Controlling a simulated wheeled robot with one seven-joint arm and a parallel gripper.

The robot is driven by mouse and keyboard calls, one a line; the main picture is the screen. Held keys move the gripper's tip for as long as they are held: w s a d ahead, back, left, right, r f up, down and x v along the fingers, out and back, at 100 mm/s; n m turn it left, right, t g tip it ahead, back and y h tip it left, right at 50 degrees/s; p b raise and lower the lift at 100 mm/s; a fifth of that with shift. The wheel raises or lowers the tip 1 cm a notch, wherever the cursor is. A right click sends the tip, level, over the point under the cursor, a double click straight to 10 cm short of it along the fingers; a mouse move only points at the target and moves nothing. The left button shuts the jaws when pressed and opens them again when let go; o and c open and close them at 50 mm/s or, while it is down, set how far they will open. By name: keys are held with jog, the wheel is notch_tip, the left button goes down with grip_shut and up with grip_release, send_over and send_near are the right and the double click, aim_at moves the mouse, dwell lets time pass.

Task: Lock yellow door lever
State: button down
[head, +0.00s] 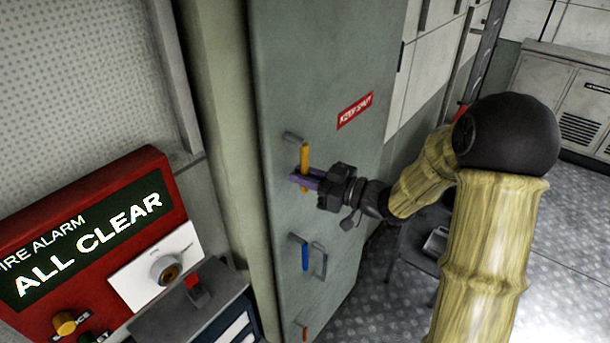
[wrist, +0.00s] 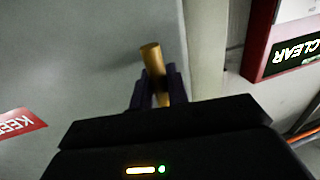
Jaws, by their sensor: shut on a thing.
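The yellow lever (head: 305,156) is on the grey-green door (head: 300,80), near a metal bracket (head: 292,137). In the head view it stands roughly upright, its upper part showing above my gripper (head: 303,181). My gripper reaches in from the right, its purple fingers closed around the lower part of the lever. In the wrist view the yellow lever (wrist: 152,58) sticks out between the two dark fingers (wrist: 157,90) of the gripper.
A blue lever (head: 305,257) and a red lever (head: 305,334) are lower on the door. A red fire alarm panel (head: 90,190) stands at the left. A grey seat or table (head: 415,250) is behind my arm. Metal floor (head: 560,240) lies open at the right.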

aim_at(309, 124)
jog(key=shift+w+d, duration=0.1)
jog(key=shift+w+d+f+n+b, duration=0.1)
jog(key=shift+w+d+n+b, duration=0.35)
jog(key=shift+n+b, duration=0.7)
jog(key=shift+w+d+r+n+h+b, duration=0.2)
jog(key=shift+w+d+n+h+b, duration=0.25)
jog(key=shift+w+n+b, duration=0.6)
jog(key=w+d+r+n+b, duration=0.1)
jog(key=n+b, duration=0.1)
jog(key=w+r+n+h+b, duration=0.1)
jog(key=r+n+b, duration=0.1)
jog(key=n, duration=0.1)
jog(key=w+d+r+n+h+b, duration=0.1)
jog(key=n+b, duration=0.1)
jog(key=b, duration=0.1)
jog(key=shift+d+r+n+t, duration=0.35)
jog(key=shift+n+t, duration=0.05)
jog(key=shift+w+d+r+n+b, duration=0.1)
jog(key=shift+d+r+n+b, duration=0.05)
jog(key=shift+r+n+b, duration=0.5)
jog(key=shift+w+r+n+t+h+b, duration=0.1)
jog(key=shift+r+n+t+h+b, duration=0.45)
jog(key=shift+r+n, duration=0.65)
jog(key=c, duration=1.4)
grip_release()
jog(key=shift+c, duration=0.2)
